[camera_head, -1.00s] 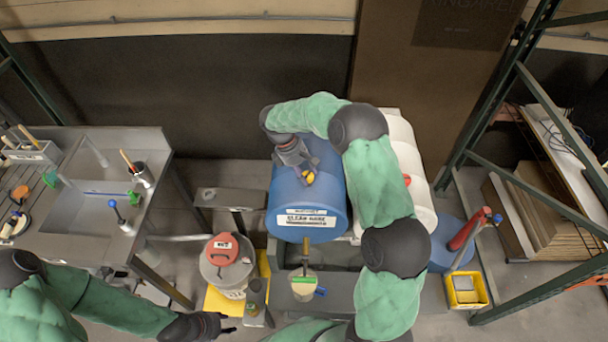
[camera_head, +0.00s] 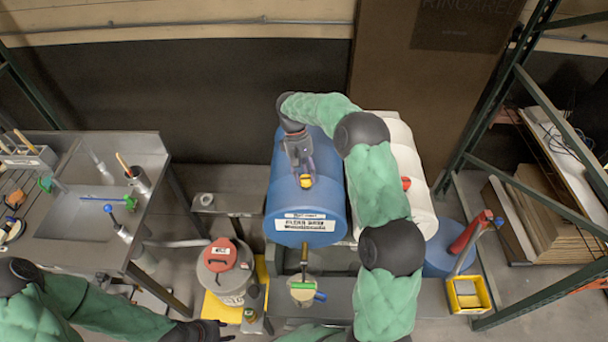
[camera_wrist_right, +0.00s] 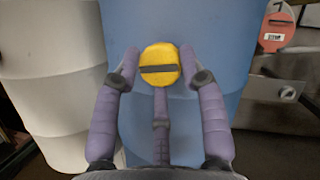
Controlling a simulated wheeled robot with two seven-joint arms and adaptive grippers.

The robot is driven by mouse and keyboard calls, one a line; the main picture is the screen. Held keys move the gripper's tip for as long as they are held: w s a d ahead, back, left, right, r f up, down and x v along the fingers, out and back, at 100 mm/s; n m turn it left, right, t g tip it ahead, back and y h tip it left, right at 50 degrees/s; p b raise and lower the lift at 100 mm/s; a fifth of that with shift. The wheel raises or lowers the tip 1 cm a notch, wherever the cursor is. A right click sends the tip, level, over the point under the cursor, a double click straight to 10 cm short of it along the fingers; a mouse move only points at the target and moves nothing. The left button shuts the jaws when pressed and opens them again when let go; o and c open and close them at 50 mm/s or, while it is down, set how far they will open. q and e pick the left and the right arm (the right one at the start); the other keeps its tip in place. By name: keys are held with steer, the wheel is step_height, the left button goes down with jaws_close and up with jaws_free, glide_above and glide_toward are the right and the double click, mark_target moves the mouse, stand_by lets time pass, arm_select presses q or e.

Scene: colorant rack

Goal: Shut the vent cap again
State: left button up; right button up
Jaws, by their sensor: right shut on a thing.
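The yellow vent cap (camera_head: 306,182) sits on top of the blue drum (camera_head: 290,205). In the right wrist view the cap (camera_wrist_right: 160,65) is round with a dark bar across it. My right gripper (camera_head: 304,178) reaches down to it from behind. In the right wrist view its purple fingers (camera_wrist_right: 159,68) are shut on the cap, one at each side and a third below. The cap's underside and seat are hidden. My left gripper (camera_head: 218,330) is at the lower left edge, away from the drum, and its fingers are too small and dark to judge.
A white drum (camera_head: 420,180) stands right beside the blue one. A grey can with a red lid (camera_head: 220,254) stands on a yellow base in front. A sink bench (camera_head: 150,215) is at left, a green rack frame (camera_head: 490,130) at right. A yellow bin (camera_head: 467,293) sits low right.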

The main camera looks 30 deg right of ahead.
steer(key=shift+s+f+m+y, duration=0.1)
steer(key=shift+s+m+y, duration=0.15)
steer(key=shift+m, duration=0.45)
steer(key=o, duration=1.1)
steer(key=shift+s, duration=0.1)
steer(key=shift+w+r, duration=0.35)
steer(key=shift+r, duration=0.1)
steer(key=v, duration=1.1)
steer(key=shift+s+d+r, duration=0.1)
